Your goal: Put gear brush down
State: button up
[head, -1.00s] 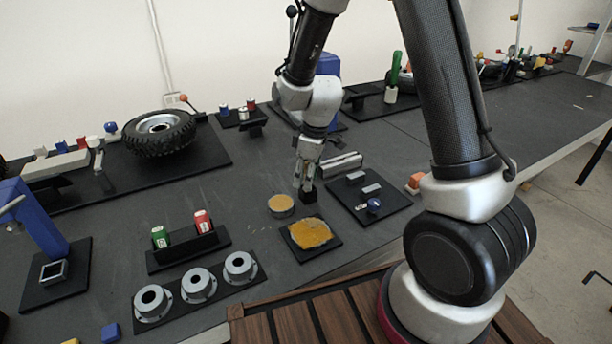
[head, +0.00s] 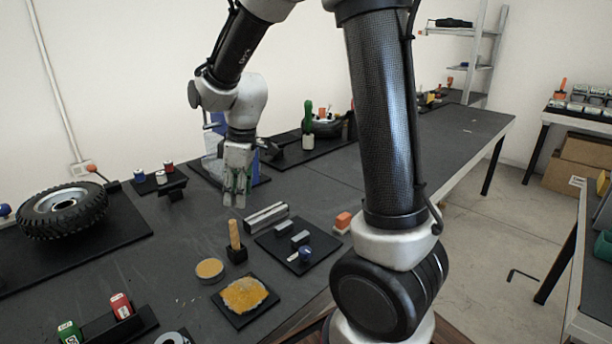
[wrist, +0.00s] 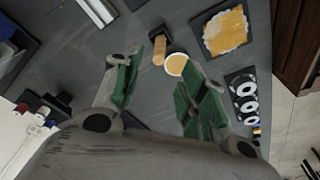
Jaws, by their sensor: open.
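The gear brush (head: 235,237) stands upright in a small black holder (head: 237,254), its light wooden handle pointing up and its lower end hidden in the holder. It also shows in the wrist view (wrist: 159,49), ahead of the fingers. My gripper (head: 236,198) is open and empty, above and behind the brush in the head view, clear of the handle. Its green-padded fingers spread wide in the wrist view (wrist: 163,72), with nothing between them.
A round tin (head: 209,269) and a black mat with yellow material (head: 244,296) lie in front of the brush. A tray with small parts (head: 290,247) and a metal bar (head: 266,217) are to the right. A tyre (head: 63,211) lies at left.

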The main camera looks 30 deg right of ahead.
jog(key=s+d+r+m+t, duration=0.1)
jog(key=s+d+r+m, duration=0.2)
jog(key=s, duration=0.4)
jog(key=s+d+r+m+t+h, duration=0.1)
jog(key=s+d+r+m, duration=0.3)
jog(key=s, duration=0.3)
jog(key=s+d+r+m+t, duration=0.1)
jog(key=s+d+r+m, duration=0.2)
jog(key=s+d+r, duration=0.2)
jog(key=s+d, duration=0.1)
jog(key=s, duration=0.1)
jog(key=shift+s+m, duration=0.3)
jog(key=shift+w+a, duration=0.1)
